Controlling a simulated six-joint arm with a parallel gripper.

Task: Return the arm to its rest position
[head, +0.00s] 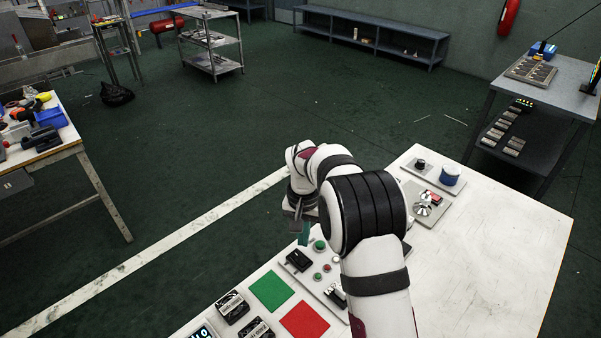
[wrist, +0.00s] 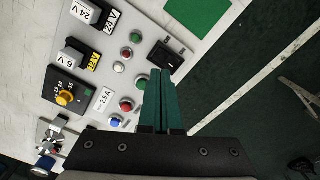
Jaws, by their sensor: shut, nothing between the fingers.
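My gripper (wrist: 160,72) is shut and empty, its two teal fingers together in the wrist view. In the head view my gripper (head: 303,238) hangs fingers-down over the left edge of the white table, near the button panel. My white and black arm reaches in from the bottom and covers part of the table. I cannot tell whether the fingertips touch the panel.
A green square (head: 271,291) and a red square (head: 305,321) lie on the white table (head: 500,270). Black boxes (head: 232,307) lie beside them. The table's right side is clear.

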